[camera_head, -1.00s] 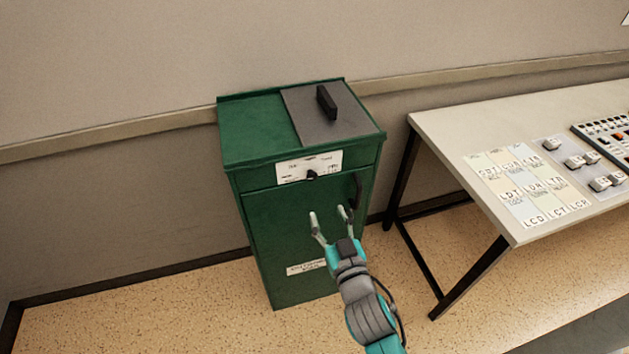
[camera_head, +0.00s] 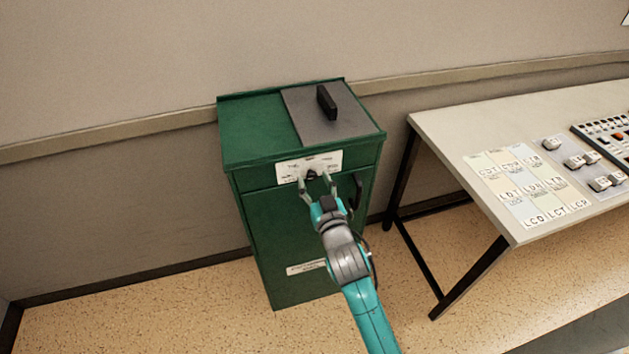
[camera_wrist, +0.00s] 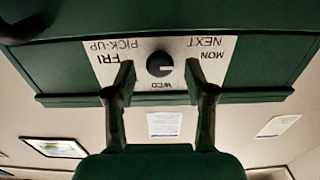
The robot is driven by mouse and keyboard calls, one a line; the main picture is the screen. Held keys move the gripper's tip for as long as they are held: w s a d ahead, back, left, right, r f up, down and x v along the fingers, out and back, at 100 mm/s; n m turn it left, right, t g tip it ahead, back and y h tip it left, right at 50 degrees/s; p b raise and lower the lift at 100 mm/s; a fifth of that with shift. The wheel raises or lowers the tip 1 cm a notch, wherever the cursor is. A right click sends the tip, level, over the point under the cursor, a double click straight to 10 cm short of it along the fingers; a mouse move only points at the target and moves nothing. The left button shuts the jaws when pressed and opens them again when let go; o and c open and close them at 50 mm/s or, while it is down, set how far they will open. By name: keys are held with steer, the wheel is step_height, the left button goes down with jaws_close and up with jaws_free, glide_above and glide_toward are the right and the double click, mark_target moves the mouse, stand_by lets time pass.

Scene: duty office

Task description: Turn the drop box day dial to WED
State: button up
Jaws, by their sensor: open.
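The drop box (camera_head: 275,230) is a green cabinet against the wall. A white label plate (camera_head: 333,160) on its upper front carries the black round day dial (camera_wrist: 159,64). In the wrist view, which is upside down, the plate reads FRI at left, WED below the dial and MON at right. A pale mark on the dial is at its right side, towards MON. My gripper (camera_head: 317,181) is open in front of the plate. In the wrist view its fingers (camera_wrist: 160,80) stand either side of the dial, with a gap on each side; contact is not seen.
A dark handle (camera_head: 355,192) is on the cabinet's front, right of my gripper. A grey flap with a black grip (camera_head: 327,102) is on top. A table (camera_head: 440,125) with label cards and a switch panel stands at right.

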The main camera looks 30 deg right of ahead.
steer(key=shift+w+d, duration=0.1)
steer(key=shift+w, duration=0.2)
jaws_close()
